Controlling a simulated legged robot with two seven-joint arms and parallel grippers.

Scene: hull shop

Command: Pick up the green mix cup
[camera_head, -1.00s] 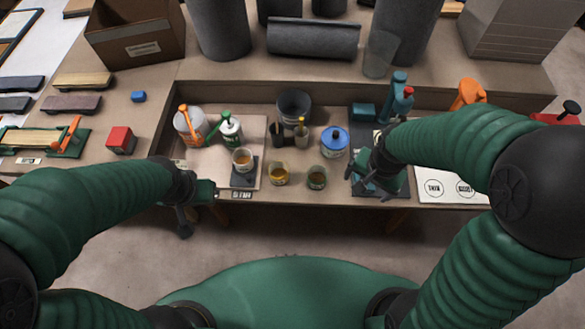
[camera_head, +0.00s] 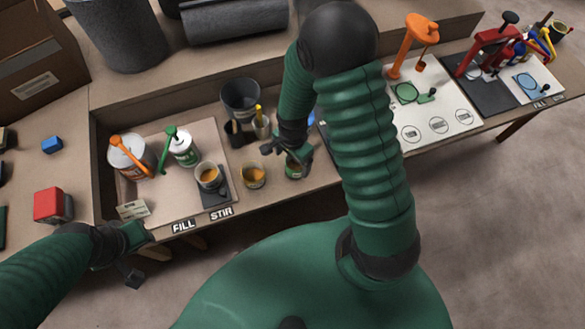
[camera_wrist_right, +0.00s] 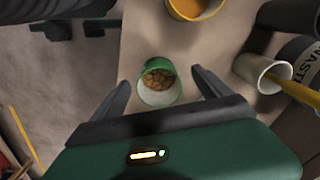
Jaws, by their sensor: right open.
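The green mix cup (camera_head: 297,170) stands on the bench near its front edge, partly covered by my right gripper. In the right wrist view the green cup (camera_wrist_right: 159,84) shows its green rim, pale inside wall and brown-orange contents. My right gripper (camera_head: 283,151) is open. In the wrist view its two dark fingers (camera_wrist_right: 160,90) lie either side of the cup, with visible gaps, not closed on it. My left gripper (camera_head: 132,254) is off the bench's front edge at lower left, away from the cup; its jaw state is unclear.
A yellow-rimmed cup (camera_head: 253,175) stands just left of the green one. Another cup (camera_head: 208,176) sits on a dark scale. Behind are a brush holder (camera_head: 261,127) and a dark bucket (camera_head: 240,98). Pump cans (camera_head: 131,157) stand further left.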

